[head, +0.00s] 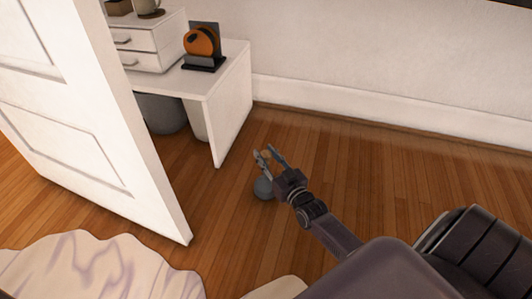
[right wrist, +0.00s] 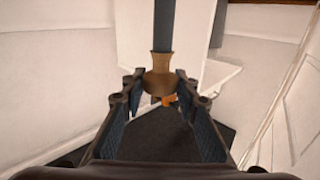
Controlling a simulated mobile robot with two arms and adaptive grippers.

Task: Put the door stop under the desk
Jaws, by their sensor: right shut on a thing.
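My right gripper (head: 268,156) is shut on the door stop, over the wooden floor to the right of the desk. The door stop has a rounded grey body (head: 264,187), seen below and behind the gripper, and a tan part between the fingers. That tan part (right wrist: 161,82) also shows between the fingers (right wrist: 160,100) in the right wrist view. I cannot tell whether the grey body touches the floor. The white desk (head: 230,100) stands against the wall, left of and beyond the gripper. My left gripper is not in view.
An open white door (head: 95,130) stands at the left and hides part of the desk. A grey rounded thing (head: 163,113) sits under the desk. Drawers (head: 150,50) and an orange object (head: 203,40) stand on top. The floor right of the desk is clear.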

